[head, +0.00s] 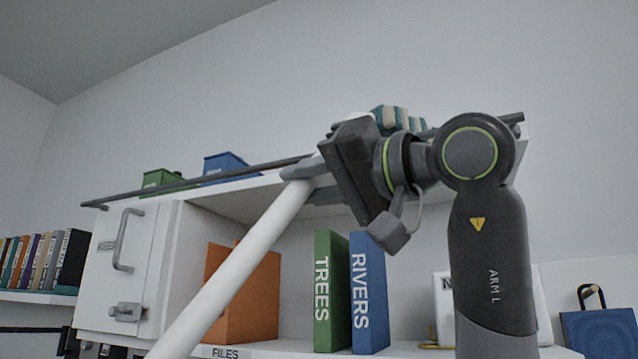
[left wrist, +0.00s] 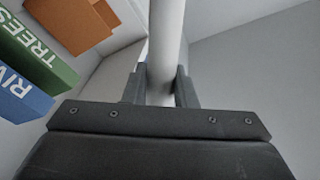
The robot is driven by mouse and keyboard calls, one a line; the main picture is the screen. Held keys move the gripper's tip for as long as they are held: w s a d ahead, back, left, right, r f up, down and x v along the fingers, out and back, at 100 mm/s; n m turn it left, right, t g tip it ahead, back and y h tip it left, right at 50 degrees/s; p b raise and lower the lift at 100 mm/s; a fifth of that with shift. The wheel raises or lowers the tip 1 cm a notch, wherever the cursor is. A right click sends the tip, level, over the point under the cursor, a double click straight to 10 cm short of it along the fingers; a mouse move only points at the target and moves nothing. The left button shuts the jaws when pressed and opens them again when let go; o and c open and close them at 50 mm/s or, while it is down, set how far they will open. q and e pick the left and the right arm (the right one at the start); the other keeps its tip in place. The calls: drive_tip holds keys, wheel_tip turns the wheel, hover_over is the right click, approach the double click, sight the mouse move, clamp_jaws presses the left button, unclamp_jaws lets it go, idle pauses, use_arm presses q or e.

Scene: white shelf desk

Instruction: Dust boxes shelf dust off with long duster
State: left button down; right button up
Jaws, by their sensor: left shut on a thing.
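My left gripper (head: 308,176) is shut on a long white pole (head: 235,262), which slants from the lower left up to the fingers at the height of the shelf top. In the left wrist view the pole (left wrist: 166,40) runs between both fingers (left wrist: 163,88). I cannot make out the duster's head. A green box (head: 163,178) and a blue box (head: 224,166) stand on the shelf top (head: 248,190), left of the gripper. A striped teal and cream thing (head: 392,116) is partly hidden behind my left wrist. No dust can be made out. My right gripper is out of view.
A dark rail (head: 240,170) runs along the shelf's upper front edge. Below are an orange file holder (head: 262,290), a green TREES book (head: 330,290) and a blue RIVERS book (head: 368,295). A white cabinet door (head: 105,285) with a handle is at left. Space above the shelf is free.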

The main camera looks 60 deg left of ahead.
use_arm(q)
drive_tip(key=s+a+b, duration=0.2)
drive_tip(key=s+a, duration=0.1)
drive_tip(key=a, duration=0.3)
drive_tip(key=shift+s, duration=0.4)
drive_tip(key=s+a+b, duration=0.2)
drive_tip(key=s+a, duration=0.3)
drive_tip(key=a, duration=0.3)
drive_tip(key=shift+a+b, duration=0.2)
drive_tip(key=shift+b, duration=0.15)
idle(0.7)
drive_tip(key=shift+s, duration=0.1)
